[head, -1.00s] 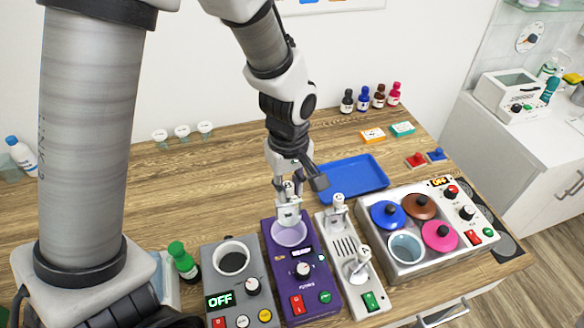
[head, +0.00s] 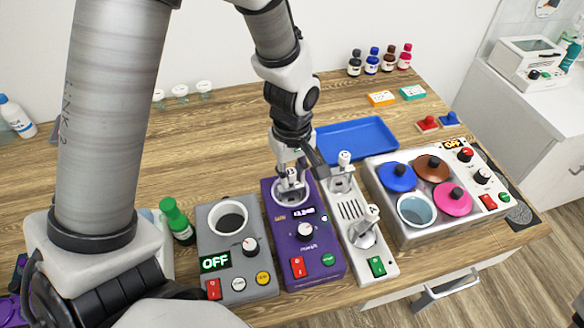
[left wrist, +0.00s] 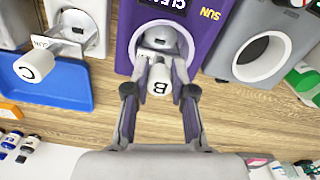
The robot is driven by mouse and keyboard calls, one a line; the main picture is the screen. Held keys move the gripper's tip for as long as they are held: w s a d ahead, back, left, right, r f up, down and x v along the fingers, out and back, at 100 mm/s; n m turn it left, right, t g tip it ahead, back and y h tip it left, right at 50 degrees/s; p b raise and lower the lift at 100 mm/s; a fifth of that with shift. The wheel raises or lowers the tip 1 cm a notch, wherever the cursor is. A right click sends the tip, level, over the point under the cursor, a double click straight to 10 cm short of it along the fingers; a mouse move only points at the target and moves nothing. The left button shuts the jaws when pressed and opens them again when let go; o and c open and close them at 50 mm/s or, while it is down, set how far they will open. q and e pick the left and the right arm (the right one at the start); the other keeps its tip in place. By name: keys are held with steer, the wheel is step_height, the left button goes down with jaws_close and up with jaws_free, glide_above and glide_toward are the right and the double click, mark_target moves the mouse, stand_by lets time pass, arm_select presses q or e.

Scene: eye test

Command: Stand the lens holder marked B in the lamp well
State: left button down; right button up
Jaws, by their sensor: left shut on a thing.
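The lens holder marked B (left wrist: 158,82) is pale with a white knob; its letter shows in the left wrist view. My left gripper (head: 289,172) is shut on it, with one finger on each side in the left wrist view (left wrist: 160,72). The holder (head: 291,184) is upright at the round, pale-rimmed well (head: 290,203) of the purple unit (head: 327,258). In the left wrist view its lower part lies inside the ring of this well (left wrist: 133,42). Whether it rests on the bottom is hidden. My right gripper is not in view.
A grey unit (head: 246,282) with a dark round well stands left of the purple unit. A white unit (head: 380,252) with two other holders stands right of it. A blue tray (head: 357,137) lies behind. A unit with coloured lids (head: 399,178) is further right.

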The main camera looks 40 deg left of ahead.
arm_select(q)
steer(key=shift+s+r, duration=0.1)
steer(key=shift+s, duration=0.05)
stand_by(0.3)
steer(key=shift+f, duration=0.3)
steer(key=c, duration=0.6)
jaws_free()
steer(key=shift+r, duration=0.1)
step_height(320, 180, up, 6)
steer(key=p, duration=0.6)
